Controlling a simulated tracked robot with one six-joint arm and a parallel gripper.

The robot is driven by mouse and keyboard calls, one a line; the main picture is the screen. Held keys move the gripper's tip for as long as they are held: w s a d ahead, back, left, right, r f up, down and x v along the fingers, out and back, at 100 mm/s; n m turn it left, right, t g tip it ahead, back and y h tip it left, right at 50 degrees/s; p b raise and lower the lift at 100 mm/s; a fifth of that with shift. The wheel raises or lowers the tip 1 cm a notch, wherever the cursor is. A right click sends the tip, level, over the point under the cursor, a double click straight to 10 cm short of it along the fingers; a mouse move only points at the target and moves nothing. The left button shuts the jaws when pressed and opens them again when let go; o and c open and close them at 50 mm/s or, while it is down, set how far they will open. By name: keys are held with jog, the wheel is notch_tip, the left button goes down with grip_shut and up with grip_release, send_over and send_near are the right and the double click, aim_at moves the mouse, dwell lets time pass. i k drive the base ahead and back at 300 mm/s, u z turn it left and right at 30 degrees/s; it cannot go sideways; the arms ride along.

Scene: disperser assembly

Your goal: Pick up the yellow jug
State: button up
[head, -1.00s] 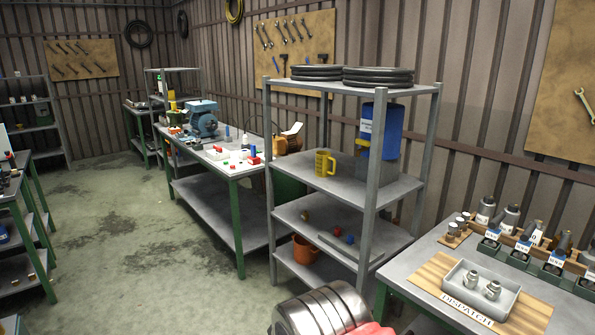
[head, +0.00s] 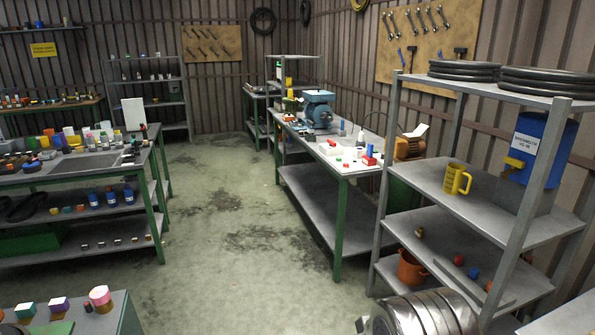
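The yellow jug (head: 456,180) stands upright on the upper-middle shelf of a grey metal rack (head: 473,204), on the right in the head view. Its handle is on the right side, and nothing blocks it from view. It is to the left of a blue container with a white label (head: 548,141) on the same rack. My gripper is not in view. Part of my ribbed silver arm shows at the bottom, below the rack, well apart from the jug.
Rack posts (head: 531,200) stand near the jug. Black tyres (head: 464,69) lie on the top shelf; an orange bucket (head: 411,268) is low down. Benches with loose parts (head: 85,166) stand left. The middle floor (head: 235,245) is clear.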

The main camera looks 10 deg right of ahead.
aim_at(456, 173)
jog(key=i, duration=2.2)
jog(key=z, duration=0.65)
jog(key=i, duration=0.7)
jog(key=z, duration=1.05)
jog(key=i, duration=0.9)
jog(key=z, duration=0.5)
